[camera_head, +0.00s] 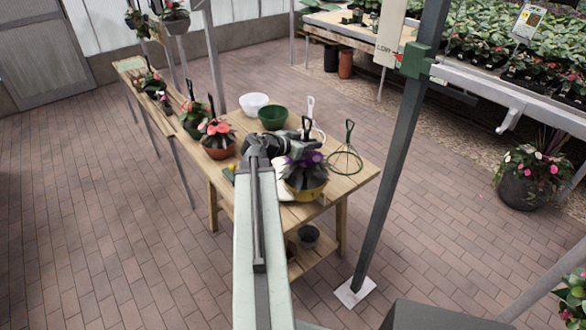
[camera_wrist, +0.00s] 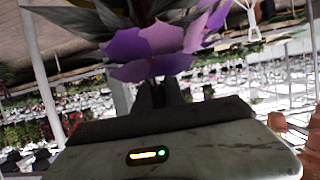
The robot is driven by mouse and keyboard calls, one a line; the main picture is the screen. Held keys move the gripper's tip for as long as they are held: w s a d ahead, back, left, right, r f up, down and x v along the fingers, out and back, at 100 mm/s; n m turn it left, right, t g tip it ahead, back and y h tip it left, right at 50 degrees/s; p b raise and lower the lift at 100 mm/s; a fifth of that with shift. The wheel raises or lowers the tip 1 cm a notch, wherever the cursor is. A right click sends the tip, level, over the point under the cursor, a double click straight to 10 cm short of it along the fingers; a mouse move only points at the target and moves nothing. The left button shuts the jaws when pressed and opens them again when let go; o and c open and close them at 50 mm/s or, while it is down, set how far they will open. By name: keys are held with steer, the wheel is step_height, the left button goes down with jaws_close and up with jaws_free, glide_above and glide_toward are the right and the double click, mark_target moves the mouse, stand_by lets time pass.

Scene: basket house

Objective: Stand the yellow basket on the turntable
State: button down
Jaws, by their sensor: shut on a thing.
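The yellow basket (camera_head: 307,192) with purple flowers is at the right front part of the wooden table in the head view. My gripper (camera_head: 314,144) is above it, shut on its dark upright handle (camera_head: 307,123). The purple flowers (camera_wrist: 150,48) fill the top of the wrist view, close beyond the dark fingers (camera_wrist: 158,94). I cannot tell whether the basket's bottom touches anything. I cannot make out the turntable; a white shape (camera_head: 282,186) shows partly behind my arm, left of the basket.
A green wire hanger (camera_head: 345,160) stands right of the basket. White (camera_head: 254,104) and green (camera_head: 273,117) bowls are behind. A pot with red flowers (camera_head: 218,146) is left. A dark post (camera_head: 394,170) rises right of the table (camera_head: 361,173).

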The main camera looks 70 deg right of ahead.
steer(key=w+d+f+b, duration=0.1)
steer(key=w+d, duration=0.9)
steer(key=d, duration=0.1)
steer(key=shift+w+f, duration=0.15)
steer(key=f+b, duration=0.3)
steer(key=b, duration=0.1)
steer(key=shift+w+d+f, duration=0.25)
steer(key=shift+d+f, duration=0.05)
steer(key=shift+f, duration=0.1)
steer(key=c, duration=1.7)
jaws_free()
steer(key=o, duration=0.3)
